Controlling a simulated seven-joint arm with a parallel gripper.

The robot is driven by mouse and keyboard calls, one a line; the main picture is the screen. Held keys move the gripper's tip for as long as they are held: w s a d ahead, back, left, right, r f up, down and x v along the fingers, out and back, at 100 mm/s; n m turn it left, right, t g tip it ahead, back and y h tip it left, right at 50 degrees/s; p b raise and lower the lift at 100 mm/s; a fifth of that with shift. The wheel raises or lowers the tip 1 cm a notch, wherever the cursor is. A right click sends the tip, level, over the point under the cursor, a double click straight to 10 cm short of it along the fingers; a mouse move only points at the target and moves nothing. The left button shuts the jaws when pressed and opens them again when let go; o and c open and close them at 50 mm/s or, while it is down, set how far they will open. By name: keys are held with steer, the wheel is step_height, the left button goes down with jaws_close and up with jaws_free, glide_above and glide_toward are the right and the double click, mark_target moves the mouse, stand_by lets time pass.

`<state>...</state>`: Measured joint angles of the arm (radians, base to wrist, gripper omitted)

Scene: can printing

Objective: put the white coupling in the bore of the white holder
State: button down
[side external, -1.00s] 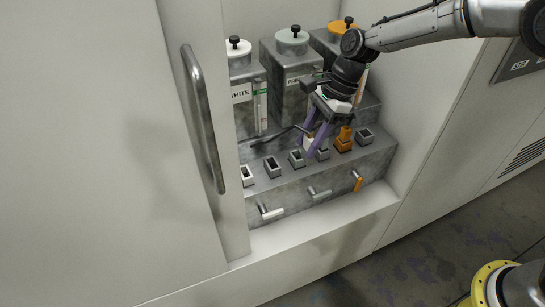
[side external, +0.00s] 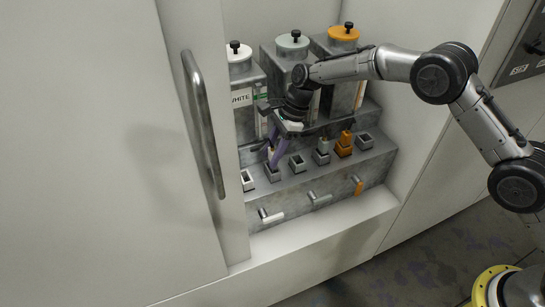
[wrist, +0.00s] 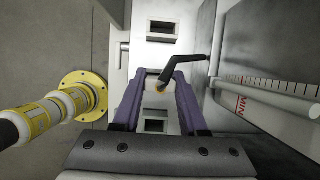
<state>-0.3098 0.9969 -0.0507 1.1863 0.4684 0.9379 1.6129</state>
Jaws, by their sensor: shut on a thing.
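My gripper (side external: 271,161) has purple fingers shut on the white coupling (wrist: 159,86), a pale piece with a small orange-brown spot. The fingers mostly hide it in the side view. The gripper is at the second holder (side external: 273,174) from the left; I cannot tell whether the fingers or coupling touch it. The white holder (side external: 248,181), with a pale rim and dark bore, is at the left end of the row, just left of my gripper. Its bore looks empty. In the wrist view a pale-rimmed holder (wrist: 163,30) lies beyond the fingertips.
To the right are an empty grey holder (side external: 297,163), a grey coupling (side external: 322,146) in its holder, an orange coupling (side external: 346,137) in its holder, and another empty holder (side external: 365,141). A black lever (wrist: 190,66) is near the fingers. Tanks stand behind; the cabinet door (side external: 170,150) is left.

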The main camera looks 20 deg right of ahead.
steer(key=shift+f, duration=0.9)
steer(key=shift+f, duration=0.15)
steer(key=shift+c, duration=2.2)
jaws_free()
steer(key=v, duration=1.2)
